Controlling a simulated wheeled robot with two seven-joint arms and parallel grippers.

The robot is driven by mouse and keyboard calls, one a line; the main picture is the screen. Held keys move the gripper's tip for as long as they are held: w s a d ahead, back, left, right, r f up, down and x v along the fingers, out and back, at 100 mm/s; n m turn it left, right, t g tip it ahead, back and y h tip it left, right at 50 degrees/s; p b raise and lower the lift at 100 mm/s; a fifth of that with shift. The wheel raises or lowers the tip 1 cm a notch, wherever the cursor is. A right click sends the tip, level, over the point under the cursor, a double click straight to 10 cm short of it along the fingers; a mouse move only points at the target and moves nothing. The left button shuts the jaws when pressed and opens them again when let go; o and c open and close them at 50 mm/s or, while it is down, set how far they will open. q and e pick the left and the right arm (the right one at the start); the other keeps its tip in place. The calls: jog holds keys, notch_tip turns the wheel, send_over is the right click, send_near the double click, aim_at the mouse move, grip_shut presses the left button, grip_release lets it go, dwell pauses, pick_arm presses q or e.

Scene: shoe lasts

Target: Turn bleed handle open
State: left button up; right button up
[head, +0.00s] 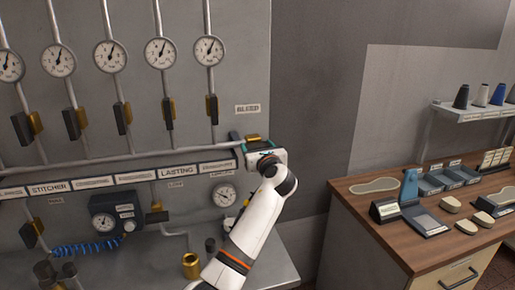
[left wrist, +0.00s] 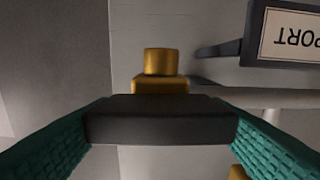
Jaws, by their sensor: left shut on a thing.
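The bleed handle (left wrist: 160,120) is a dark bar lying level across the left wrist view, in front of a brass valve fitting (left wrist: 160,62). The teal finger pads of my left gripper (left wrist: 160,135) touch its two ends, so the gripper is shut on it. In the head view my left gripper (head: 256,147) is at the right end of the long pipe, under the BLEED label (head: 247,109). The brass fitting also shows there (head: 253,138), while the handle is mostly hidden by the gripper. My right gripper is in neither view.
Several gauges (head: 160,53) with dark-handled brass valves (head: 122,115) line the panel to the left. A small gauge (head: 224,195) sits just below my left gripper. A brass cup (head: 191,265) stands on the ledge. A wooden workbench (head: 358,214) with tools is at right.

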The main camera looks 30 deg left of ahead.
pick_arm(q)
jog(key=n, duration=0.4)
jog(key=shift+f, duration=0.1)
jog(key=n+b, duration=0.1)
jog(key=n, duration=0.3)
jog(key=shift+s+a, duration=0.1)
jog(key=n+b, duration=0.2)
jog(key=n, duration=0.2)
jog(key=shift+f, duration=0.2)
jog(key=n+b, duration=0.3)
jog(key=n, duration=0.2)
jog(key=shift+n, duration=0.4)
jog(key=o, duration=1)
jog(key=shift+s, duration=0.1)
